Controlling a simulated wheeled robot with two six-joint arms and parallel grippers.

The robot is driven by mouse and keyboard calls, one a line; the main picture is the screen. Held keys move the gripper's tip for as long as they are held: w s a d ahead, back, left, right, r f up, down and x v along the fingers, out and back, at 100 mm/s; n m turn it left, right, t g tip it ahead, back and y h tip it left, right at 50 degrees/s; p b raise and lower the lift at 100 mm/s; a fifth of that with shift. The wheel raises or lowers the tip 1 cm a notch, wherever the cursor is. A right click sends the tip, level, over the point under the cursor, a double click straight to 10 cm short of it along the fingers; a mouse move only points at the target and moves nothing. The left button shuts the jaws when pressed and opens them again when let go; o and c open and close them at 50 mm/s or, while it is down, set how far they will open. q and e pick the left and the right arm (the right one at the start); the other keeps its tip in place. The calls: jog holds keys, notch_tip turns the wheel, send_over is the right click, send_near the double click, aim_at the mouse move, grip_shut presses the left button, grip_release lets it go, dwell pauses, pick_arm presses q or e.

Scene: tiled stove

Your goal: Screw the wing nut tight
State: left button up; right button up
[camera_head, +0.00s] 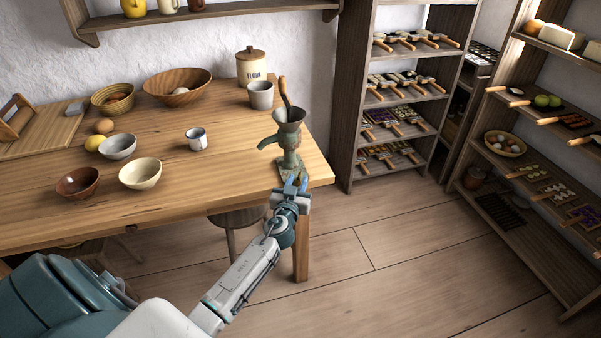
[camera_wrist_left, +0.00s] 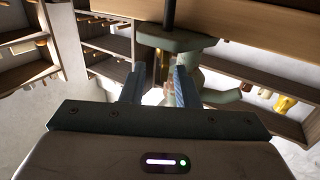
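A green meat grinder (camera_head: 287,145) with a grey funnel and a wooden-handled pusher stands at the table's front right corner. My left gripper (camera_head: 296,184) is at the table edge, just in front of the grinder's base. In the left wrist view, the two fingers of my left gripper (camera_wrist_left: 158,88) stand apart, with the grinder's green-grey body (camera_wrist_left: 195,75) beyond them. A dark rod (camera_wrist_left: 170,14) shows above that body. I cannot make out the wing nut clearly; small pale and brassy parts show between the fingers, partly hidden. My right gripper is in neither view.
The wooden table (camera_head: 225,185) holds a metal mug (camera_head: 197,139), bowls, a grey cup (camera_head: 261,95) and a flour jar (camera_head: 251,67), all clear of the gripper. A stool (camera_head: 237,219) stands under the front edge. Shelves (camera_head: 345,120) rise behind right; the floor (camera_head: 400,260) right is free.

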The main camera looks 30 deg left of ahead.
aim_at(301, 173)
pick_arm(q)
jog(key=shift+x, duration=2.4)
grip_shut()
